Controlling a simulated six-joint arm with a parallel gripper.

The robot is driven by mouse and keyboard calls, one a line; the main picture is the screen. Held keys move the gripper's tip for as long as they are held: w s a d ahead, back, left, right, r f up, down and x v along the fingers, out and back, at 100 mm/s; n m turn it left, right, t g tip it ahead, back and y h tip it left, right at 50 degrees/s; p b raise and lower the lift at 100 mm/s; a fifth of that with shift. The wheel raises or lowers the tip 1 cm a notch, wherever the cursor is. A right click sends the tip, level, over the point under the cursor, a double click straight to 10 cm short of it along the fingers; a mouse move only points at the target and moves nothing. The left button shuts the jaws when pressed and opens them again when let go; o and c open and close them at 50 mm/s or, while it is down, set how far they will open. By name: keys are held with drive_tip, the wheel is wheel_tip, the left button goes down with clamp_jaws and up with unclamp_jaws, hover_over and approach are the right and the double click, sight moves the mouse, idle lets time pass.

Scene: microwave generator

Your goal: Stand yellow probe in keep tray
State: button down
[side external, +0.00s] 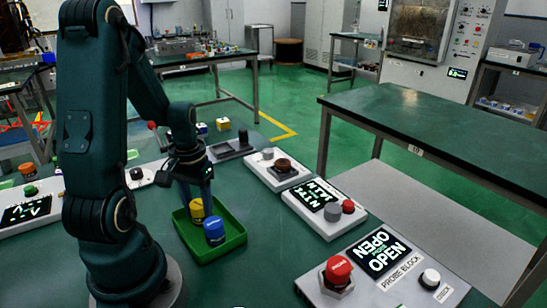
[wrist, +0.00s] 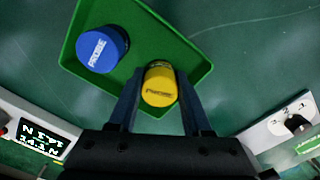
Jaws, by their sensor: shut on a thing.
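The yellow probe (side external: 196,211) stands upright in or just over the green keep tray (side external: 236,243); I cannot tell whether its base touches the tray floor. It also shows in the wrist view (wrist: 159,86), near the tray's edge (wrist: 198,80). My gripper (side external: 194,190) points down and is shut on the yellow probe, with one finger on each side of it. In the wrist view my gripper's fingers (wrist: 158,92) flank the probe. A blue probe (side external: 214,230) stands in the same tray, beside the yellow one; it also shows in the wrist view (wrist: 102,49).
At the right stand a probe block panel (side external: 383,270) with a red-capped piece (side external: 338,269), and a display panel (side external: 325,206). A panel with a brown knob (side external: 283,166) lies behind the tray.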

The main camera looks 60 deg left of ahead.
sight(198, 204)
drive_tip(key=c, duration=0.6)
unclamp_jaws()
wheel_tip(198, 204, up, 12)
drive_tip(key=shift+w+d+r+m+t, duration=0.1)
drive_tip(key=shift+d+r+m+t, duration=0.7)
drive_tip(key=shift+d, duration=2.05)
drive_tip(key=shift+w+d+r+m+t, duration=0.1)
drive_tip(key=shift+d+m+t, duration=1.25)
drive_tip(key=shift+d, duration=1.45)
drive_tip(key=shift+d+r+m+t, duration=0.55)
drive_tip(key=shift+d+m, duration=0.9)
drive_tip(key=shift+d, duration=1.4)
drive_tip(key=shift+f, duration=0.15)
